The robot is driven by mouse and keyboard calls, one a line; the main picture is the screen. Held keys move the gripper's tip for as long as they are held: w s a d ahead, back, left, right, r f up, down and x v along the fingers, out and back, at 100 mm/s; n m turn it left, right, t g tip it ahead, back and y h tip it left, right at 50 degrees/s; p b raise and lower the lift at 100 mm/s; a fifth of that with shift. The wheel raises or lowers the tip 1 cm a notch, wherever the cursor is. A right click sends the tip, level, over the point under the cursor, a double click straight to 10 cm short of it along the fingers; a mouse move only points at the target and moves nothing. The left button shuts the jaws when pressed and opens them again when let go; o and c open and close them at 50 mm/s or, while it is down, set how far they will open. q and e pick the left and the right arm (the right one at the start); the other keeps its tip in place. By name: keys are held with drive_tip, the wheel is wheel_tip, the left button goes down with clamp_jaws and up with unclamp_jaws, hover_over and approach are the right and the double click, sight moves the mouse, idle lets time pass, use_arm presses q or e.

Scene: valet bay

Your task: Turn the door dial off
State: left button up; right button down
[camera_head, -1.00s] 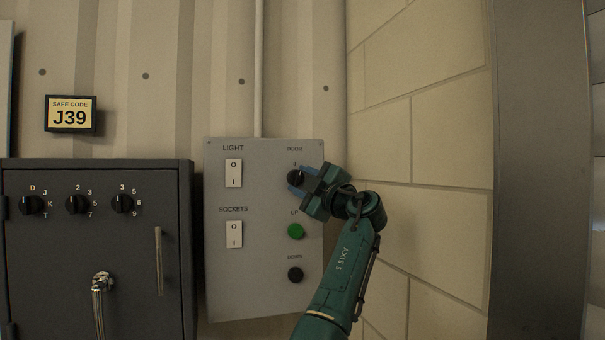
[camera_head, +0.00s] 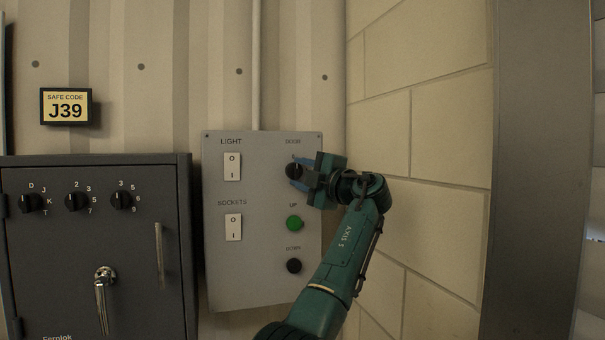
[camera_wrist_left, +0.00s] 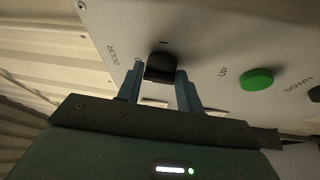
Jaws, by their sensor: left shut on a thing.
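The door dial (camera_head: 292,171) is a small black knob under the DOOR label at the top right of the grey panel (camera_head: 262,275). In the left wrist view the dial (camera_wrist_left: 160,67) sits between the two blue fingers. My left gripper (camera_head: 297,172) comes in from the right side of the dial and is shut on it. In the left wrist view my left gripper (camera_wrist_left: 161,88) has a finger on each side of the knob. The fingers partly hide the dial's markings, so I cannot read its setting. My right gripper is not in view.
Below the dial are a green UP button (camera_head: 294,223) and a black DOWN button (camera_head: 294,266). White LIGHT (camera_head: 232,167) and SOCKETS (camera_head: 233,227) switches are at left. A dark safe (camera_head: 130,255) stands left of the panel. A block wall (camera_head: 435,130) is close on the right.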

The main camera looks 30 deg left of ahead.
use_arm(q)
drive_tip(key=shift+f, duration=0.2)
drive_tip(key=o, duration=0.9)
drive_tip(key=shift+r, duration=0.1)
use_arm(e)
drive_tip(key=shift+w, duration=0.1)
use_arm(q)
drive_tip(key=shift+o, duration=0.2)
drive_tip(key=b+v, duration=0.3)
drive_tip(key=v, duration=1)
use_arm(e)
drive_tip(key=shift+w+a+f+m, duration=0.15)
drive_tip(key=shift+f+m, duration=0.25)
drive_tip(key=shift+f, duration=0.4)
